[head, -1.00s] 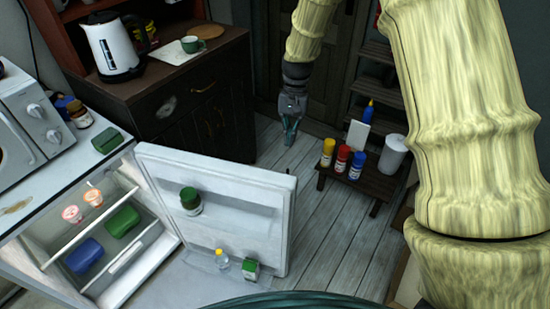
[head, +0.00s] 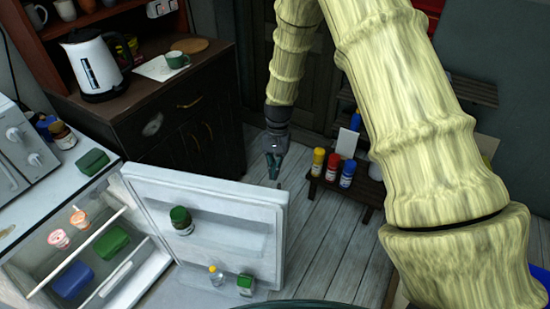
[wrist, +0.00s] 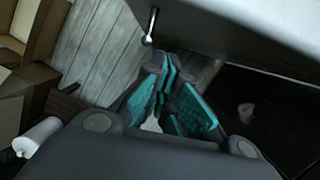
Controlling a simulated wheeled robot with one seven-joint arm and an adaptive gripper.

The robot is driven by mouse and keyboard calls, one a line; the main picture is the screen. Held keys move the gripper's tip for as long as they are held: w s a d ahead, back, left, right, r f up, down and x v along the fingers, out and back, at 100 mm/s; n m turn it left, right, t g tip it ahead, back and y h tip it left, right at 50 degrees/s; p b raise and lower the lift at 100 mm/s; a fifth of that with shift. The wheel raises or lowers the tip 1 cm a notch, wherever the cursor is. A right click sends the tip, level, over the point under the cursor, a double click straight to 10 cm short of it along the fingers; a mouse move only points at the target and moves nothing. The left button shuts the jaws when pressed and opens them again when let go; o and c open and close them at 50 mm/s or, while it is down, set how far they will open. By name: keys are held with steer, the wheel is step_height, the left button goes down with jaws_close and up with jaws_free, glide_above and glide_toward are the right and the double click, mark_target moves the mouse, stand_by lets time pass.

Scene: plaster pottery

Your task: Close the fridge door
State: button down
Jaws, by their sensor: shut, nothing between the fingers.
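The white fridge (head: 30,276) stands at the lower left in the head view. Its door (head: 210,205) is swung wide open, with its inner shelves facing me. A green-lidded jar (head: 181,221), a small bottle (head: 216,275) and a green-and-white carton (head: 245,284) sit in the door. My gripper (head: 274,173) is shut and empty, just beyond the door's free upper corner. In the wrist view my gripper's teal fingers (wrist: 170,105) are together, close to the door's pale outer side (wrist: 250,35) and a metal handle (wrist: 150,27). I cannot tell whether they touch.
A dark cabinet (head: 180,110) with a kettle (head: 93,63) stands behind the door. A low bench (head: 350,186) with several coloured bottles is right of my gripper. A microwave (head: 20,140) sits on the fridge. Wooden floor (head: 320,240) is clear right of the door.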

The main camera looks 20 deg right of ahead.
steer(key=shift+s+a+p, duration=0.3)
steer(key=shift+s+a, duration=0.25)
steer(key=shift+s, duration=0.25)
steer(key=shift+s+a+p, duration=0.25)
steer(key=shift+s+a, duration=0.3)
steer(key=shift+s, duration=0.25)
